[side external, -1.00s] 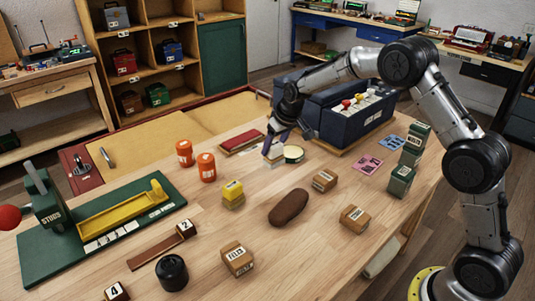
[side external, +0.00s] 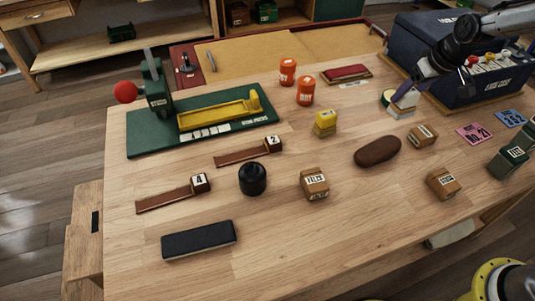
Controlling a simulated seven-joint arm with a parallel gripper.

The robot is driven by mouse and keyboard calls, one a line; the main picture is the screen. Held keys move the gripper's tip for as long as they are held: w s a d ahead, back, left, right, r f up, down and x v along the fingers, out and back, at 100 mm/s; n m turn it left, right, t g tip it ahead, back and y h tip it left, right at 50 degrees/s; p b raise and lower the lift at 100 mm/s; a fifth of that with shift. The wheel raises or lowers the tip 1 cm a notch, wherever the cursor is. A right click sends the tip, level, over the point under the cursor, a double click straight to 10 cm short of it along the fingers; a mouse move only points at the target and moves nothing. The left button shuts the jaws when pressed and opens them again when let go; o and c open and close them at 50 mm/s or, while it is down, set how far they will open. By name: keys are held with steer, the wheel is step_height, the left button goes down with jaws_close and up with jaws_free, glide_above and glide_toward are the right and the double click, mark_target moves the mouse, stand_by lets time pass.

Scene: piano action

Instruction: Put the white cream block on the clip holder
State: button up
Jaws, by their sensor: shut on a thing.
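My gripper (side external: 404,88) points down at the right back of the table, with its fingers shut on a small white cream block (side external: 405,101). The block is low, just over or touching a small pale wooden piece beneath it; I cannot tell whether they touch. The fingers hide part of the block. I cannot read a label that marks the clip holder. Small brown labelled blocks stand nearby, one to the lower right of the gripper (side external: 423,136) and one nearer the front (side external: 443,183).
A dark blue case (side external: 430,35) stands behind. A brown oval pad (side external: 378,151), a yellow block (side external: 325,122) and orange jars (side external: 305,92) are around.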

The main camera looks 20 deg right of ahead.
steer(key=s+a+r+n+y, duration=0.1)
steer(key=s+a+r+n, duration=0.15)
steer(key=a, duration=0.85)
steer(key=s+a+r+n+g+y, duration=0.15)
steer(key=s+a+n, duration=0.25)
steer(key=a, duration=0.6)
steer(key=s+a+r+n+y, duration=0.1)
steer(key=s+a+r+n, duration=0.25)
steer(key=a, duration=0.75)
steer(key=m, duration=0.1)
glide_above(252, 170)
step_height(252, 170, down, 11)
steer(key=shift+w+f, duration=0.1)
steer(key=shift+f, duration=1.15)
steer(key=shift+f, duration=0.1)
steer(key=o, duration=1.4)
steer(key=shift+f, duration=0.1)
steer(key=shift+o, duration=0.2)
